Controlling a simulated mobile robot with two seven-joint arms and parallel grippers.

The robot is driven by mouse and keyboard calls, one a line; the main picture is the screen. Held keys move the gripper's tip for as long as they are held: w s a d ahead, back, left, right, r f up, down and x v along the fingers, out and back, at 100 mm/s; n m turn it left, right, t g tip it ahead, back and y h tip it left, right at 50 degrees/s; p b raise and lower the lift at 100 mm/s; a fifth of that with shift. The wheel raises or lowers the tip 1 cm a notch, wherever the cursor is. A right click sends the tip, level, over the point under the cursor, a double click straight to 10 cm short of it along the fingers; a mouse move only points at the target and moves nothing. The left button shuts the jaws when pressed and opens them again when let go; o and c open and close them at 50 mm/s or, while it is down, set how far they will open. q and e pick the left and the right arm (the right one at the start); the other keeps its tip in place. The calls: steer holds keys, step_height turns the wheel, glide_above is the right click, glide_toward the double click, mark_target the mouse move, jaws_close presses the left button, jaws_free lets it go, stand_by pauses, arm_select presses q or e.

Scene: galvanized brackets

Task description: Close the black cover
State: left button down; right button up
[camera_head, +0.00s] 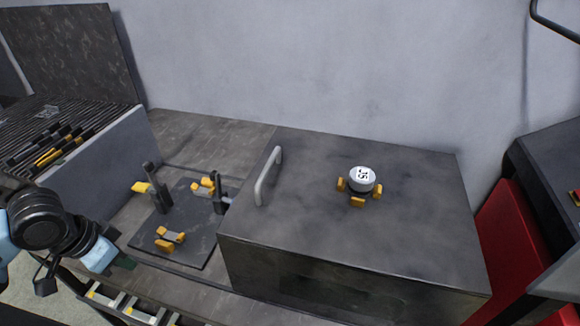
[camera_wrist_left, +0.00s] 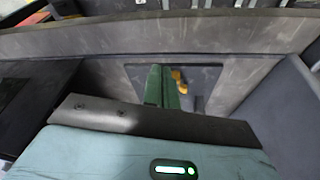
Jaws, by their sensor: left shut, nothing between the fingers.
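A dark mottled panel (camera_head: 75,50) stands upright at the far left back, behind a bin of black and yellow strips. It looks like a raised cover, but I cannot be sure. A large dark box (camera_head: 330,225) fills the middle right, with a grey bar handle (camera_head: 268,176) near its left edge. My left gripper (camera_head: 126,262) is at the lower left of the head view, left of the fixture plate and well apart from the panel and the handle. In the left wrist view its green fingers (camera_wrist_left: 163,85) are together and empty. My right gripper is out of view.
A dark fixture plate (camera_head: 185,232) with upright black clamps and yellow blocks lies on the grey bench. A round white dial (camera_head: 362,179) with yellow blocks sits on the box. A grey divider (camera_head: 95,165) separates bin and plate. A red surface (camera_head: 510,235) is at right.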

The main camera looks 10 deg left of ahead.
arm_select(q)
steer(key=s+d+f+n+t, duration=0.1)
steer(key=s+d+f, duration=0.3)
steer(key=f, duration=0.6)
steer(key=s+d+f+n+t, duration=0.1)
steer(key=s+d+f, duration=0.3)
steer(key=f, duration=0.5)
steer(key=s+d+f+t, duration=0.3)
steer(key=d+f, duration=0.3)
steer(key=d, duration=0.4)
steer(key=shift+f+n+t, duration=0.15)
steer(key=shift+n+t, duration=0.15)
steer(key=shift+t, duration=0.2)
steer(key=shift+s, duration=0.2)
